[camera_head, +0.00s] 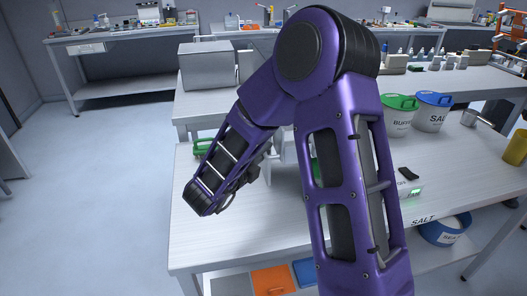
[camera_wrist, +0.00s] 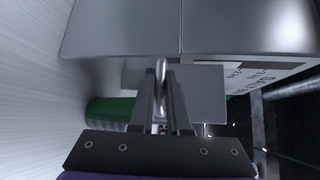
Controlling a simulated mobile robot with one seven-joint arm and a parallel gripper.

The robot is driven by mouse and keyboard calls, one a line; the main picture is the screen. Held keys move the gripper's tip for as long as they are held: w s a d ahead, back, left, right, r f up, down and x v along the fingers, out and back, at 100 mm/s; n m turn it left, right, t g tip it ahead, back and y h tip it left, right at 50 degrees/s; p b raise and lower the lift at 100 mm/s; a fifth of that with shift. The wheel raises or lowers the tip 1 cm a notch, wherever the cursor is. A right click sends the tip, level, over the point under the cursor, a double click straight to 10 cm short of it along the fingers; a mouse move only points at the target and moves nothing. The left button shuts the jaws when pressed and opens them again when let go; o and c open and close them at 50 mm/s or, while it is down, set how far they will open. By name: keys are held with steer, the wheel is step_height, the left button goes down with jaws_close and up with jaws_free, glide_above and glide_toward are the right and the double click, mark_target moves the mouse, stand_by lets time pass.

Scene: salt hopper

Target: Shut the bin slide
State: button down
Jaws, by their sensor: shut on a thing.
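In the wrist view, my gripper (camera_wrist: 160,118) is shut on an upright metal loop handle (camera_wrist: 161,72). The handle stands in front of a flat grey slide plate (camera_wrist: 205,92) under the large metal hopper (camera_wrist: 130,28). Part of a printed label (camera_wrist: 262,80) shows on the hopper's right side. How far the slide is out, I cannot tell. In the head view my purple arm covers most of the hopper, and the fingers are hidden.
A green object (camera_wrist: 110,108) lies left of my fingers in the wrist view. In the head view, a green-lidded tub (camera_head: 399,118) and a blue-lidded salt tub (camera_head: 431,112) stand on the right. A small dark object (camera_head: 408,174) lies on the bench (camera_head: 228,242), whose front left is clear.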

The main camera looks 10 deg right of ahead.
steer(key=shift+r, duration=0.1)
steer(key=d+b, duration=0.2)
steer(key=d, duration=0.5)
steer(key=shift+d+b, duration=0.2)
steer(key=shift+b, duration=0.15)
steer(key=c, duration=0.9)
jaws_free()
steer(key=shift+d, duration=0.1)
steer(key=v, duration=1.7)
steer(key=shift+a, duration=0.3)
